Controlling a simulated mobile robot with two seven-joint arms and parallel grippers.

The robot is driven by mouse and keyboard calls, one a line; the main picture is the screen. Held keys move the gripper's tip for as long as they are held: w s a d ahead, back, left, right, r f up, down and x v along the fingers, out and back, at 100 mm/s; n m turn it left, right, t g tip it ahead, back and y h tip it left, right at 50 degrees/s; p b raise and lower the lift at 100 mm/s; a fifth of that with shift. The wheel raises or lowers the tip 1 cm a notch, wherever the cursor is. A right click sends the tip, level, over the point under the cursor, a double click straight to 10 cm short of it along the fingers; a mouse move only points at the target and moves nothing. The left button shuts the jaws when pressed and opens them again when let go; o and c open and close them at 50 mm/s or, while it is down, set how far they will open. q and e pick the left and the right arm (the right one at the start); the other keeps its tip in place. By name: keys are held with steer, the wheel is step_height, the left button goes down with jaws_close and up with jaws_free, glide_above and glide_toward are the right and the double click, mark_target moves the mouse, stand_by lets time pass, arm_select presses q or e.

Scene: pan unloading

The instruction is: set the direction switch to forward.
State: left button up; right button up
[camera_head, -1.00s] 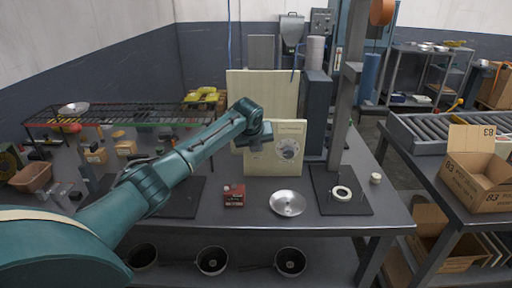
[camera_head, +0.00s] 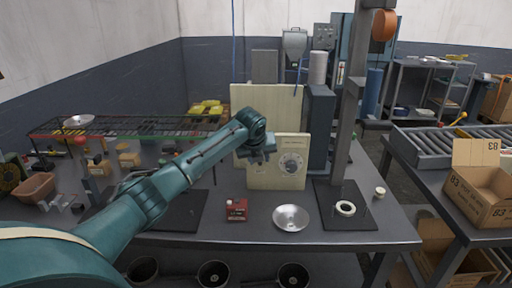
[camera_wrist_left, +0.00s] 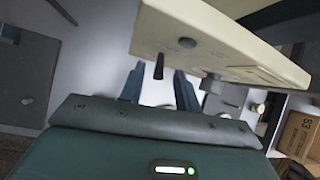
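A cream control panel (camera_head: 277,176) with a round dial (camera_head: 291,163) stands upright on the grey bench. In the left wrist view the panel (camera_wrist_left: 225,45) runs across the top, with a black lever (camera_wrist_left: 159,66), a dark round button (camera_wrist_left: 187,43) and a grey knob (camera_wrist_left: 211,83) sticking out of its face. My left gripper (camera_head: 262,157) is in front of the panel's left part, left of the dial. In the left wrist view its two fingers (camera_wrist_left: 159,88) are apart, and the lever shows in the gap between them; contact cannot be told. My right gripper is not in view.
A red box (camera_head: 236,210) and a shiny bowl (camera_head: 291,218) sit on the bench (camera_head: 262,227) before the panel. A grey upright column (camera_head: 343,110) on a dark base stands right of it, with a pale ring (camera_head: 345,208). A taller cream board (camera_head: 285,105) stands behind.

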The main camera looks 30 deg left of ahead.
arm_select(q)
steer(key=b+v, duration=0.1)
steer(key=v, duration=1)
steer(key=shift+s+r, duration=0.1)
steer(key=s+d+f+n+h, duration=0.1)
steer(key=s+d+f+n, duration=0.3)
steer(key=f, duration=0.3)
steer(key=s+d+f+n+g+h, duration=0.1)
steer(key=s+d+f, duration=0.3)
steer(key=d+f, duration=0.2)
steer(key=s+d+f+n, duration=0.3)
steer(key=s+d+f, duration=0.15)
steer(key=f, duration=0.25)
steer(key=s+d+f+n+g, duration=0.1)
steer(key=s+f+n, duration=0.2)
steer(key=s+n, duration=0.7)
steer(key=s+d+f+n, duration=0.2)
steer(key=s+f+n, duration=0.2)
steer(key=s+n, duration=0.65)
steer(key=w+d+f+m+t+h, duration=0.3)
steer(key=d+f+t, duration=0.2)
steer(key=f, duration=0.3)
steer(key=shift+f+t, duration=0.3)
steer(key=shift+t, duration=0.1)
